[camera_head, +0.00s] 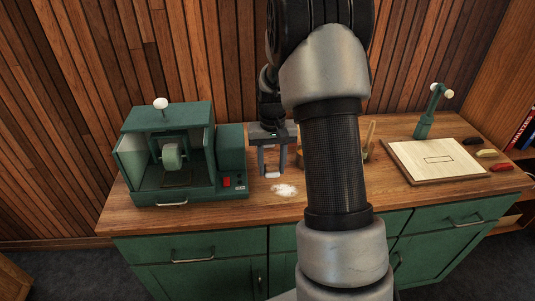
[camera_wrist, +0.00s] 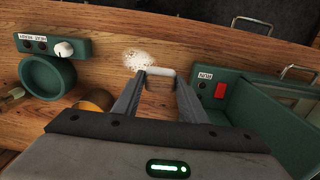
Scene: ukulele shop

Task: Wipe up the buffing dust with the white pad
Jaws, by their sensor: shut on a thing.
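The buffing dust (camera_head: 284,190) is a pale, speckled patch on the wooden bench top, near its front edge. It also shows in the wrist view (camera_wrist: 139,60), just beyond my fingertips. My gripper (camera_head: 271,174) points down over the bench, behind and a little left of the dust in the head view. It is shut on the white pad (camera_head: 272,175), a small pale block between the fingertips. The pad also shows in the wrist view (camera_wrist: 160,72), close to the dust's edge. I cannot tell whether the pad touches the bench.
A green buffing machine (camera_head: 170,150) with a red switch stands just left of my gripper. In the wrist view, a green round pot with a knob (camera_wrist: 48,75) stands at left. A framed board (camera_head: 440,162) and a green stand (camera_head: 425,120) are at right. My arm hides the bench's middle.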

